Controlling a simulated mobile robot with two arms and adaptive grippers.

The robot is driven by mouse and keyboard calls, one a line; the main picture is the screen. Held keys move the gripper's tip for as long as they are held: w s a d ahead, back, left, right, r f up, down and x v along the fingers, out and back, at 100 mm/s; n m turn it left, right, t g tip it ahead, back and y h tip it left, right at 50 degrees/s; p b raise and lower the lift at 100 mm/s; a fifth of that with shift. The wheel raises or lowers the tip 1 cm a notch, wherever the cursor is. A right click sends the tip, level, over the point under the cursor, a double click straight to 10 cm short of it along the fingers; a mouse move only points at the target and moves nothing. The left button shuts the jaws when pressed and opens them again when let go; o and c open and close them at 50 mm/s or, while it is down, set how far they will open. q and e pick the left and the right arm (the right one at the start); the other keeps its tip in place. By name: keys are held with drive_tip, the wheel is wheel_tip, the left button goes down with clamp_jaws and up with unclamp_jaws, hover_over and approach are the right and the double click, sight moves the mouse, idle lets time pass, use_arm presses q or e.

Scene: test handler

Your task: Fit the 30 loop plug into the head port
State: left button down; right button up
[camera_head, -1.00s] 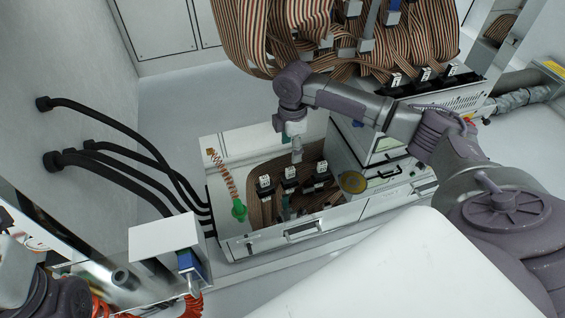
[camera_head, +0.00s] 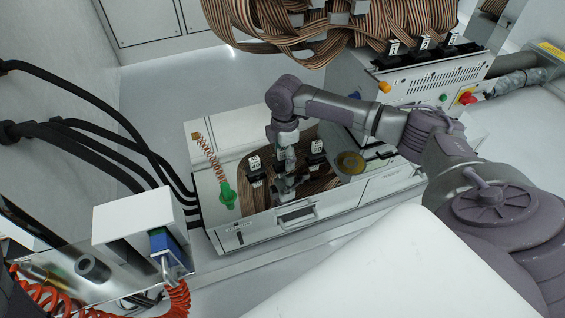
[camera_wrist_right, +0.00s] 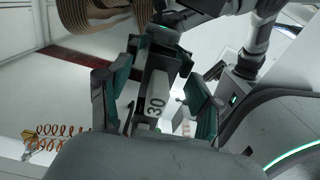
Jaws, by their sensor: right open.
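The 30 plug (camera_wrist_right: 155,103), a dark block with a white label reading 30, stands between the two teal-padded fingers of my right gripper (camera_wrist_right: 158,88) in the right wrist view. The fingers are open around it, with a gap visible on the right side. In the head view my right gripper (camera_head: 287,183) reaches down into the white open-topped box (camera_head: 275,222) and largely hides this plug. A plug with a 20 label (camera_head: 317,149) is to its right and a further labelled plug (camera_head: 255,168) to its left. I cannot tell which opening is the head port. My left gripper is not in view.
A grey-white cabinet (camera_head: 415,80) with numbered black connectors (camera_head: 426,45) and brown striped cables stands behind at right. A green-ended coiled cord (camera_head: 226,195) hangs at the box's left. A white bracket with a blue connector (camera_head: 163,244) is at lower left.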

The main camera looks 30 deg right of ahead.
drive_tip(key=shift+f, duration=0.4)
clamp_jaws()
drive_tip(key=shift+r, duration=0.15)
